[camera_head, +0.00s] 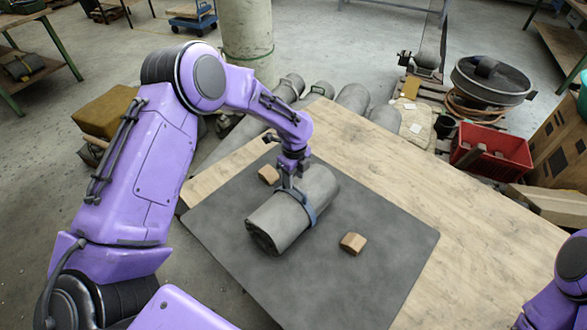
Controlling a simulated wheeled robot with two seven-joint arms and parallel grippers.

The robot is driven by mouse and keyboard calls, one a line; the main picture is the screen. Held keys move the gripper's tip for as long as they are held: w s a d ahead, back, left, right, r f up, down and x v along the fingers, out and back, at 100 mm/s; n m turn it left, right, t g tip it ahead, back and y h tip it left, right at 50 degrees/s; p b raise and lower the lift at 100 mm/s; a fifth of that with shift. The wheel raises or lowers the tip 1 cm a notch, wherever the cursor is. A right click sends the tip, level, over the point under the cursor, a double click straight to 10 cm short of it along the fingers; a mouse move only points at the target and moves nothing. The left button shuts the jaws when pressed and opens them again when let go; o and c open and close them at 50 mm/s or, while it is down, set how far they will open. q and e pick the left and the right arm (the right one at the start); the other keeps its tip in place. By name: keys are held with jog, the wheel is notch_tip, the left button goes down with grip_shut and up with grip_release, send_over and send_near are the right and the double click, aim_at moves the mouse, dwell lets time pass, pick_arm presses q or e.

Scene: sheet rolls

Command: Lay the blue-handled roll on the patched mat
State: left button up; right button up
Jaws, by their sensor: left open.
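A grey roll (276,222) with a blue handle (309,207) strapped around it lies slantwise on a dark grey mat (345,290) on the wooden table. No patches are clear on this mat. One small wooden block (269,174) is beside the roll at upper left, and another (352,243) is to its right.
The table's bare wood (440,215) is clear to the right of the mat. Behind the table lie several grey rolls (353,97). A red crate (492,152) and a large round metal pan (490,80) stand at right. A concrete pillar (246,35) rises at the back.

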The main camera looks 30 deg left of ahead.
pick_arm(q)
notch_tip(320, 180, up, 7)
jog(key=b, duration=0.1)
dwell(0.5)
